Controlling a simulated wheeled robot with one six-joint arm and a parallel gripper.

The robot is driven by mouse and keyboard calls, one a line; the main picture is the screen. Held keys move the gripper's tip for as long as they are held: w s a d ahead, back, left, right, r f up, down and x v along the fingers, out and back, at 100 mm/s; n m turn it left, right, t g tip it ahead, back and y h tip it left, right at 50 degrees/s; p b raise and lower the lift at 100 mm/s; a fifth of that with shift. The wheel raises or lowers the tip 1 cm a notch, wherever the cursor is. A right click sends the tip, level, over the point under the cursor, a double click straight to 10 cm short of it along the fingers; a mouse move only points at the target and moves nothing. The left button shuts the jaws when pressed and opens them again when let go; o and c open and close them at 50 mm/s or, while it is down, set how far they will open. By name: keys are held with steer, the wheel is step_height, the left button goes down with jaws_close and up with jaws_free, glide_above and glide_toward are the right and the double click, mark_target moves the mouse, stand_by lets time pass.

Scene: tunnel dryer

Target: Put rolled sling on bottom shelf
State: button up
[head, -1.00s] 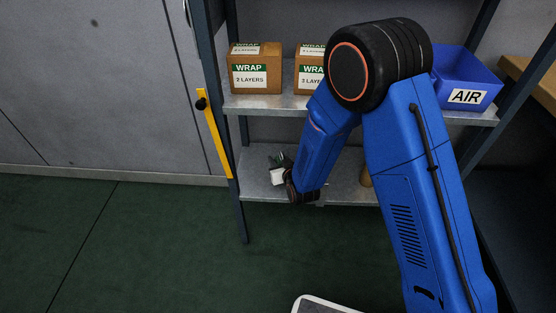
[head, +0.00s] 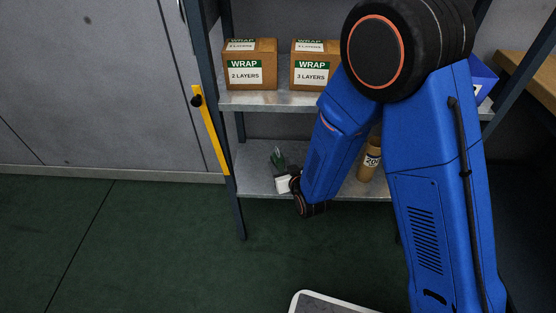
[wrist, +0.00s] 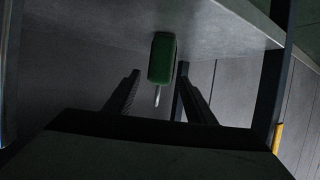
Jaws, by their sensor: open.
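The rolled sling is a small dark green roll (head: 279,158) on the grey bottom shelf (head: 255,172), near its left end in the head view. In the wrist view the green roll (wrist: 162,57) appears against the shelf surface (wrist: 215,27), with a thin pale tip below it. My gripper (wrist: 159,82) is open. Its two dark fingers are on either side of the roll in that picture, with visible gaps, and the roll lies at or just beyond the fingertips. In the head view my wrist hides part of the gripper and shelf.
Two cardboard WRAP boxes (head: 249,72) and (head: 315,72) stand on the upper shelf (head: 265,98). A blue bin (head: 482,75) is mostly hidden by my arm. A brown labelled cylinder (head: 368,165) stands on the bottom shelf. The left post carries a yellow bar (head: 210,132).

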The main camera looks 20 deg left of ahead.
steer(key=shift+v, duration=1.5)
steer(key=w+d+r+m+g+h, duration=0.1)
steer(key=d+r+m+h, duration=0.1)
steer(key=d+r, duration=0.9)
steer(key=w+d+r+m+g+h, duration=0.1)
steer(key=d+r+m+h, duration=0.15)
steer(key=d+r, duration=0.75)
steer(key=s+d+r+m+g+h, duration=0.1)
steer(key=s+d+r+g+h, duration=0.1)
steer(key=s+d, duration=1)
steer(key=s+d+r+m+g+h, duration=0.1)
steer(key=s+d+r+m+h, duration=0.1)
steer(key=s+d, duration=1.1)
steer(key=shift+d+r+g, duration=0.4)
steer(key=shift+d+r, duration=0.35)
